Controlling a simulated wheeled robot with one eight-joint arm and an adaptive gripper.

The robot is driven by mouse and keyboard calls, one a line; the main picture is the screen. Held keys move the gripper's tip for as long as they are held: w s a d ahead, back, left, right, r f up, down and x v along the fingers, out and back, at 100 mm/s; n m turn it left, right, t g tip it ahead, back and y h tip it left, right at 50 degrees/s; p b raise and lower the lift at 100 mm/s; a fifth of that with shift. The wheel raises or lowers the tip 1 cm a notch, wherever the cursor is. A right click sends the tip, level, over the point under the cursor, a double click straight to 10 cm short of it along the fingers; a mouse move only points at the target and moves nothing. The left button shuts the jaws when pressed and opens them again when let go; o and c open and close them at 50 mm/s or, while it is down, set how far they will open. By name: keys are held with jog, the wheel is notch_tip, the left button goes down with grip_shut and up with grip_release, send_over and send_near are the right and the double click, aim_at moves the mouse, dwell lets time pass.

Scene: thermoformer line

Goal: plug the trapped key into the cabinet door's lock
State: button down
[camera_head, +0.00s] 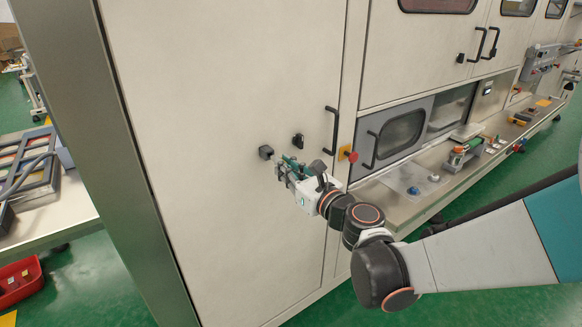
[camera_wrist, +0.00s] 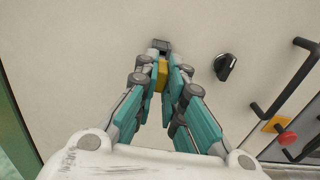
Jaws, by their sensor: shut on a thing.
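The cabinet door (camera_head: 230,90) is a tall cream panel and it is shut. A small dark square block (camera_head: 265,152), which looks like the lock, sits on the door; it also shows beyond my fingertips in the wrist view (camera_wrist: 161,46). My gripper (camera_head: 283,168) is just right of and below this block in the head view. In the wrist view its teal fingers (camera_wrist: 162,78) are shut on a yellow piece, the trapped key (camera_wrist: 162,76), in line with the dark block. The key's front end is hidden, so I cannot tell whether it touches the block.
A black rotary knob (camera_head: 298,141) is right of the block, with a black door handle (camera_head: 331,130) beyond it. A red button on a yellow plate (camera_head: 347,154) is farther right. A ledge with small parts (camera_head: 400,200) runs along the machine. A table (camera_head: 60,220) stands left.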

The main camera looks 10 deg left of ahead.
jog(key=shift+x, duration=1.8)
jog(key=c, duration=1.6)
grip_release()
jog(key=shift+c, duration=0.2)
jog(key=shift+o, duration=0.2)
jog(key=v, duration=0.7)
jog(key=shift+s, duration=0.15)
jog(key=shift+d, duration=0.15)
jog(key=o, duration=1.4)
